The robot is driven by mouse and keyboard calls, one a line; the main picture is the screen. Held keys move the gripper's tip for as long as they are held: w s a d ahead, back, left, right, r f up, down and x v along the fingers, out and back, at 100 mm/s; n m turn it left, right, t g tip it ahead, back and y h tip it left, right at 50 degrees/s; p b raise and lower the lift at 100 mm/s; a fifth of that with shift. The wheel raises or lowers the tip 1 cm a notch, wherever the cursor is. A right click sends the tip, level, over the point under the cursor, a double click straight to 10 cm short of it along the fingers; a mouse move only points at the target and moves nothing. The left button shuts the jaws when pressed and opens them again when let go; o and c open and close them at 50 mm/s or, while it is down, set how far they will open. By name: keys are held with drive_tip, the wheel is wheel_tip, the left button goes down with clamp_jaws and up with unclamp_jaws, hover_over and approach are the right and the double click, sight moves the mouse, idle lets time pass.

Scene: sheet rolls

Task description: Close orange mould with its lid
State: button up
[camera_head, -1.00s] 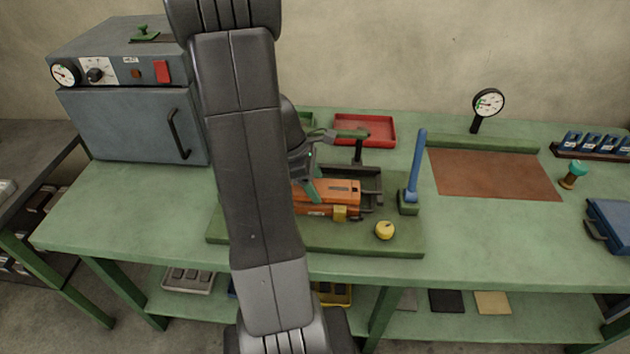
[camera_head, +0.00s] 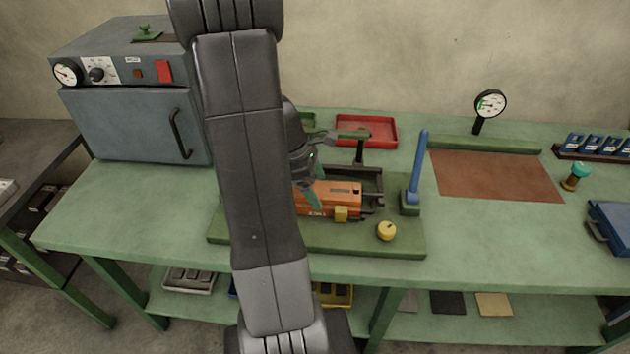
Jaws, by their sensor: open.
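The orange mould (camera_head: 338,193) sits on a green base board (camera_head: 350,243) in the middle of the bench, with a yellow latch block (camera_head: 341,213) on its front. My arm hides its left part. Whether the orange top surface is the lid or the mould body, I cannot tell. My gripper (camera_head: 314,185) is open, with its green fingers over the left part of the mould. Whether they touch it is unclear. I see nothing held between them.
A blue lever (camera_head: 417,168) stands upright right of the mould, and a yellow knob (camera_head: 387,231) is in front. A dark frame post (camera_head: 360,150) rises behind. A red tray (camera_head: 366,130) lies further back. A grey oven (camera_head: 135,115) stands left.

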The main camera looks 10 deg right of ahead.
drive_tip(key=v, duration=1.4)
drive_tip(key=shift+p, duration=0.45)
drive_tip(key=shift+w+f, duration=0.1)
drive_tip(key=b+x, duration=0.1)
drive_tip(key=x, duration=1.3)
drive_tip(key=shift+r+p, duration=0.65)
drive_tip(key=shift+r, duration=0.15)
drive_tip(key=shift+r+p, duration=0.5)
drive_tip(key=shift+r, duration=0.35)
drive_tip(key=shift+f, duration=0.1)
